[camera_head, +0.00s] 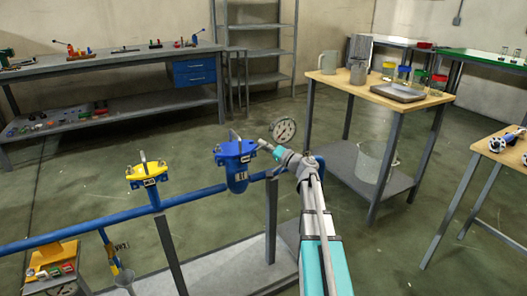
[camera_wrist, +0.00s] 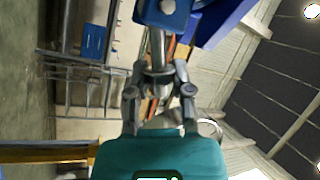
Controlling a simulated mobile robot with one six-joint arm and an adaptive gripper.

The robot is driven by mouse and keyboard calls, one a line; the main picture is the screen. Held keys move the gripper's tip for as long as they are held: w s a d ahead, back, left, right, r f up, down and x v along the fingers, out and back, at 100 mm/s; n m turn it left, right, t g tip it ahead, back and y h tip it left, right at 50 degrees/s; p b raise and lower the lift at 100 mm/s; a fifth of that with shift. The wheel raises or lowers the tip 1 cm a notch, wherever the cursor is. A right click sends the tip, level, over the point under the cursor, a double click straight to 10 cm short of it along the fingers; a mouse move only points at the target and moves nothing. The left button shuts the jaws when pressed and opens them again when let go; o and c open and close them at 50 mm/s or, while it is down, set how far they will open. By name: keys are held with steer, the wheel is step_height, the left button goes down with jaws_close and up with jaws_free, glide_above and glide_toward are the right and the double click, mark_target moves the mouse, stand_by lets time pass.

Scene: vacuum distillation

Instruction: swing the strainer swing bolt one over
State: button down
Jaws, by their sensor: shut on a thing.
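The blue strainer (camera_head: 237,174) hangs on the blue pipe in the middle of the head view, with an upright metal piece on its lid. My gripper (camera_head: 264,146) reaches its right side from the lower right. In the wrist view my gripper (camera_wrist: 158,75) has its fingers closed around a thin grey metal rod, the strainer swing bolt (camera_wrist: 157,46). A blue block with a round feature shows at the rod's far end. In the head view the bolt is too small, and partly covered by my gripper, to read its tilt.
A yellow-topped fitting (camera_head: 147,172) stands on the blue pipe (camera_head: 105,220) to the left. A round gauge (camera_head: 284,129) is close behind my gripper. A wooden-topped table (camera_head: 355,88) with jars stands at the back right. Open floor lies behind the pipe.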

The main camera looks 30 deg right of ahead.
steer(key=f+m+t+b, duration=0.1)
steer(key=m+b, duration=0.1)
steer(key=shift+f+m+t, duration=0.3)
steer(key=shift+f+m, duration=0.05)
steer(key=shift+m, duration=0.05)
steer(key=shift+f+m+t+h+b, duration=0.2)
steer(key=shift+m+t+h+b, duration=0.35)
steer(key=shift+m+b, duration=0.6)
steer(key=c, duration=0.8)
jaws_free()
steer(key=shift+o, duration=0.3)
steer(key=shift+d, duration=0.1)
steer(key=shift+s+m+h, duration=0.1)
steer(key=shift+m+h, duration=0.15)
